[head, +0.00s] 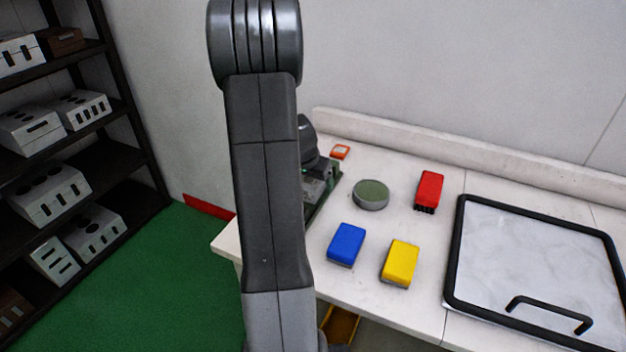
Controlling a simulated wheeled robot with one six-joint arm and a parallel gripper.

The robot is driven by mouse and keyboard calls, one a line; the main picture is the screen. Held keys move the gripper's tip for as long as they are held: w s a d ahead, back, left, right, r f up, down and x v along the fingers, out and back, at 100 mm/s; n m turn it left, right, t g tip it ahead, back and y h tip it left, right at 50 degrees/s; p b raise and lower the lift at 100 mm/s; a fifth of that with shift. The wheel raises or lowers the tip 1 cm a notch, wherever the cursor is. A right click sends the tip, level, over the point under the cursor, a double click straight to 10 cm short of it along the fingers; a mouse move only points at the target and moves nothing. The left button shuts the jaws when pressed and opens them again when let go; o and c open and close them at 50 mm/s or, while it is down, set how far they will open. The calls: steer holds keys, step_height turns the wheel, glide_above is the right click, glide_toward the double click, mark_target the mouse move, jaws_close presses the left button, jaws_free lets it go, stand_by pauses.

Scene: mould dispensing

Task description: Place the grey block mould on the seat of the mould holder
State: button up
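Several light grey block moulds sit on the dark shelf rack at the left. One with round holes and slots (48,190) is on a middle shelf, and one with slots (82,108) is on the shelf above. I cannot tell which one the task means. A dark device with a green base (318,185) stands at the table's left end, mostly hidden behind my arm; it may be the mould holder, but no seat is visible. My arm's large grey link crosses the middle of the view. My gripper is not visible.
The white table (400,165) carries a blue block (346,244), yellow block (400,263), red brush-like block (429,189), round grey-green disc (370,195) and small orange item (340,152). A black-framed tray (452,250) lies at right. Green floor (180,275) is clear between rack (150,185) and table.

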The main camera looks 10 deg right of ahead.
steer(key=shift+r, duration=0.45)
steer(key=v, duration=1.1)
steer(key=shift+s+a+r, duration=0.1)
steer(key=shift+r, duration=0.1)
